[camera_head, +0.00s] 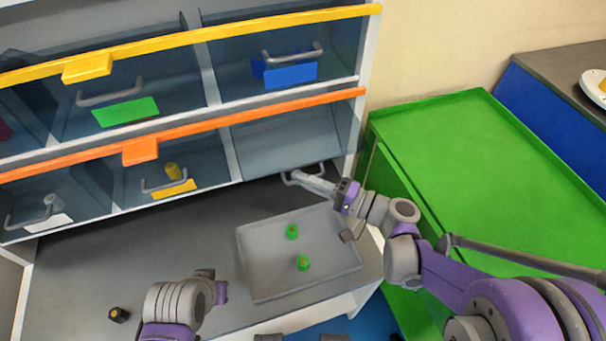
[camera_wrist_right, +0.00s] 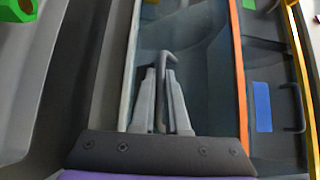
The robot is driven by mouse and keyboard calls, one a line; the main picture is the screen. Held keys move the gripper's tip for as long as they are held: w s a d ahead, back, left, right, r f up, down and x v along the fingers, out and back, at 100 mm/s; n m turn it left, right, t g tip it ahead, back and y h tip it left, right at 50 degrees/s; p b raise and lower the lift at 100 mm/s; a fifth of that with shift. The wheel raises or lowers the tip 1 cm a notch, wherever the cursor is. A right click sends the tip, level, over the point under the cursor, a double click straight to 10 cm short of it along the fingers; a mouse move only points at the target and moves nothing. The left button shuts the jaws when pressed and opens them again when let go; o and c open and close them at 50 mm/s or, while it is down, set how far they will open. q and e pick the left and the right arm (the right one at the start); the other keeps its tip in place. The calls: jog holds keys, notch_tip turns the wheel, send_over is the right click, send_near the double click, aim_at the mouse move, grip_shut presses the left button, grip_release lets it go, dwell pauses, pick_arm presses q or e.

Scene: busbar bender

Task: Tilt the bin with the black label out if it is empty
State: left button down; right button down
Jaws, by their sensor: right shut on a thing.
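The lower right bin (camera_head: 285,140) has a grey, see-through front, and I see nothing inside it. Its grey bar handle (camera_head: 290,180) sits at the lower edge of the front. My right gripper (camera_head: 304,178) is shut on this handle. The right wrist view shows the handle (camera_wrist_right: 167,55) between the two grey fingers (camera_wrist_right: 160,85). I cannot make out a black label; that part of the front is covered by the gripper or too small to tell. My left arm's end (camera_head: 205,285) is low over the worktop, and its fingers do not show clearly.
Neighbouring bins have yellow (camera_head: 174,189), white (camera_head: 48,222), green (camera_head: 125,112) and blue (camera_head: 290,75) labels. A grey tray (camera_head: 265,270) with two green pieces (camera_head: 292,232) lies below. A black piece (camera_head: 119,314) stands at the left. A green cabinet (camera_head: 490,170) is at the right.

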pick_arm(q)
jog(key=shift+f, duration=0.15)
pick_arm(e)
jog(key=shift+f, duration=0.2)
jog(key=c, duration=1.2)
grip_release()
jog(key=v, duration=1.1)
